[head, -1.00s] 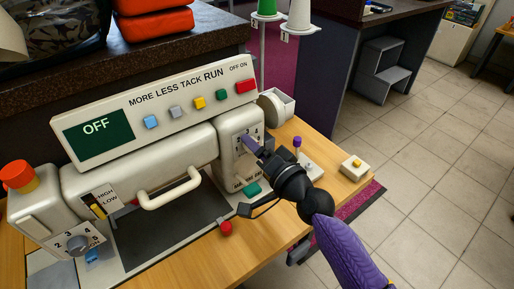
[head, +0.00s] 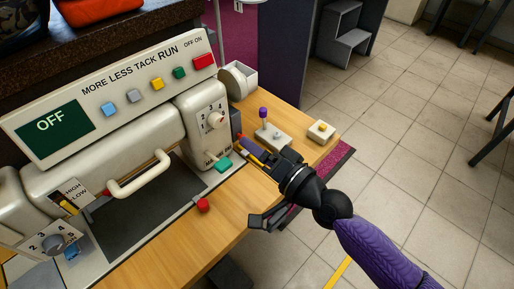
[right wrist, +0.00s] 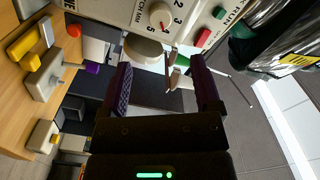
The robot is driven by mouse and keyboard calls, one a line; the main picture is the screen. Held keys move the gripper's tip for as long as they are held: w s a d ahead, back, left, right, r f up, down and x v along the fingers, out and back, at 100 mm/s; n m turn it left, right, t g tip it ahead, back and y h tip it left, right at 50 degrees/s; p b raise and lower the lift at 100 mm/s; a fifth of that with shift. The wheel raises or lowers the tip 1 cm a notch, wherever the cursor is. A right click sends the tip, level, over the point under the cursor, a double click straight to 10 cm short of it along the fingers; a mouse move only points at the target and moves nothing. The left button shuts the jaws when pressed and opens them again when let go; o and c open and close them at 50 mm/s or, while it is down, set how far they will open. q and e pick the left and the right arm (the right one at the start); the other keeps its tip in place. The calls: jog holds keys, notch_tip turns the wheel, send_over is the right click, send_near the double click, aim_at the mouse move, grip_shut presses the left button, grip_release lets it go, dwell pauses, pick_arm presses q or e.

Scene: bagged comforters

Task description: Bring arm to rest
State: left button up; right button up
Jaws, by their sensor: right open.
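My right arm reaches in from the lower right of the head view. Its black gripper with purple fingers (head: 254,148) is just right of the sealing machine (head: 130,100), above the wooden table (head: 225,217). In the right wrist view the two purple fingers (right wrist: 163,85) stand apart with nothing held between them. The machine's white numbered dial (head: 215,119) is left of the gripper and apart from it; the dial also shows in the right wrist view (right wrist: 160,14). The machine's screen (head: 52,130) reads OFF. My left gripper is not in view.
A purple-topped lever (head: 264,113) and a small box with a yellow button (head: 321,131) stand on the table behind the gripper. A red knob (head: 203,205) is at the machine's front. Tiled floor (head: 400,125) lies open to the right.

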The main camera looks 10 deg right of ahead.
jog(key=s+a+f+n+g, duration=0.2)
jog(key=s+f+n+g, duration=0.2)
jog(key=s, duration=0.2)
jog(key=s+d+f+n+g+h, duration=0.1)
jog(key=s+d+f+g+h, duration=0.4)
jog(key=s, duration=0.3)
jog(key=s+d+f+n+g+h, duration=0.2)
jog(key=s+d+f+g+h, duration=0.1)
jog(key=s+d+h, duration=0.4)
jog(key=s+f+g+y, duration=0.1)
jog(key=s+f, duration=0.1)
jog(key=f, duration=0.7)
jog(key=s+f, duration=0.3)
jog(key=f, duration=0.7)
jog(key=s+d+f, duration=0.1)
jog(key=s+f, duration=0.3)
jog(key=s, duration=0.2)
jog(key=s+d+f+g, duration=0.1)
jog(key=s+d+f, duration=0.1)
jog(key=s+f, duration=0.2)
jog(key=s, duration=0.3)
jog(key=shift+s+d+f+g, duration=0.15)
jog(key=shift+d+f+g, duration=0.15)
jog(key=shift+f, duration=0.1)
